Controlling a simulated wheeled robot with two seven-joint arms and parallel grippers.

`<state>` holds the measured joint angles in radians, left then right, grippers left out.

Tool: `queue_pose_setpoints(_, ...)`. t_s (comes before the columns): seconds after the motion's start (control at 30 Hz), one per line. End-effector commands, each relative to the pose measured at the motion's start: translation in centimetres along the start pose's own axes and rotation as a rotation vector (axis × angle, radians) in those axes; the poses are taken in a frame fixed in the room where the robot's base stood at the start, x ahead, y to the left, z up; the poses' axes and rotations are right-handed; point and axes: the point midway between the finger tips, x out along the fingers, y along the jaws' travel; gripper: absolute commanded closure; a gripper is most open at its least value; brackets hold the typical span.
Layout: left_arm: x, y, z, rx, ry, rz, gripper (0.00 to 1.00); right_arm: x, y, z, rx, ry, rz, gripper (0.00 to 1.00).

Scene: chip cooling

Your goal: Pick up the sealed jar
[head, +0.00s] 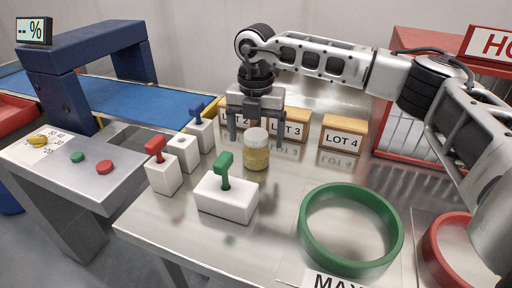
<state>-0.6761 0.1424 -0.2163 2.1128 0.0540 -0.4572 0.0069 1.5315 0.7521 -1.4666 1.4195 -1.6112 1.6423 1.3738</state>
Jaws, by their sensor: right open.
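The sealed jar (257,156) stands upright on the metal table, with a white lid and yellowish contents. My right gripper (256,137) reaches in from the right on its arm and points down just behind and above the jar. Its two fingers are spread apart, and the jar's lid appears between or in front of them; I cannot tell which. Nothing appears held. My left gripper does not show.
White blocks with red (163,173), blue (202,133) and green (227,196) handles stand left of the jar. Wooden lot blocks, including LOT 4 (343,134), line the back.

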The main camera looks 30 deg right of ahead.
Motion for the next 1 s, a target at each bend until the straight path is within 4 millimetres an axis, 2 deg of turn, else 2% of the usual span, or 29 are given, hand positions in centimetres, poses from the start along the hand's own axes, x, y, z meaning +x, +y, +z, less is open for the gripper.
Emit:
queue_pose_setpoints(0.1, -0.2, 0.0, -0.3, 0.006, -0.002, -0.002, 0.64, 1.9, -0.1, 0.0, 0.000, 0.002, -0.003, 0.15)
queue_pose_setpoints(0.2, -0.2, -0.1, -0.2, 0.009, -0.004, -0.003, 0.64, 3.0, 0.0, 0.0, 0.001, 0.001, -0.002, 0.15)
queue_pose_setpoints(0.47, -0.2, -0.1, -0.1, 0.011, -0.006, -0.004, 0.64, 3.5, 0.0, 0.0, 0.000, 0.000, -0.001, 0.15)
queue_pose_setpoints(0.5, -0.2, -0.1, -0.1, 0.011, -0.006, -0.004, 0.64, 3.5, 0.0, 0.0, 0.000, 0.000, -0.001, 0.18)
queue_pose_setpoints(0.67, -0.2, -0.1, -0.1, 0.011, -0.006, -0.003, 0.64, 3.5, 0.0, 0.0, 0.000, 0.000, -0.001, 0.63)
queue_pose_setpoints(0.7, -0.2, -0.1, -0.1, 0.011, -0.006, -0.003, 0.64, 3.5, 0.0, 0.0, 0.000, 0.000, -0.001, 0.67)
queue_pose_setpoints(1.0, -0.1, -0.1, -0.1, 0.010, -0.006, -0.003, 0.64, 3.3, 0.0, 0.1, 0.000, 0.000, 0.001, 0.67)
